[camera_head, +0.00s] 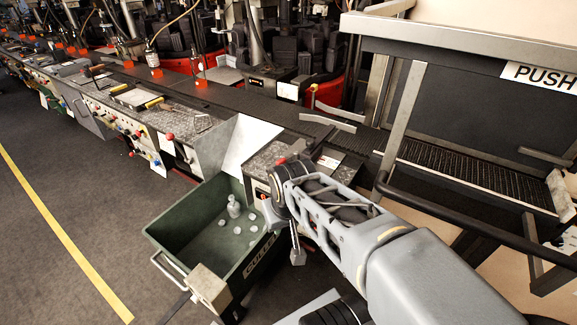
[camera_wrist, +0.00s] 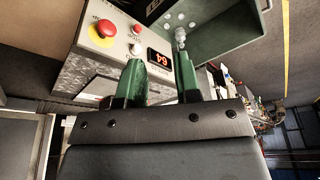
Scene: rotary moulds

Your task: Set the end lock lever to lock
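My gripper (camera_wrist: 158,66) shows in the wrist view with two green fingers apart and nothing between them. It faces a light control panel (camera_wrist: 85,70). The panel has a large red knob (camera_wrist: 103,29) on a yellow base, a small red button (camera_wrist: 137,29) and a red display (camera_wrist: 158,58) reading 64. In the head view my arm hides most of this panel.
A green cullet bin (camera_head: 195,218) with a bottle and several pale pieces stands left of my arm. A long machine bench (camera_head: 150,105) with knobs and tools runs to the back left. A metal rail frame (camera_head: 400,120) stands on the right. The floor at left is clear.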

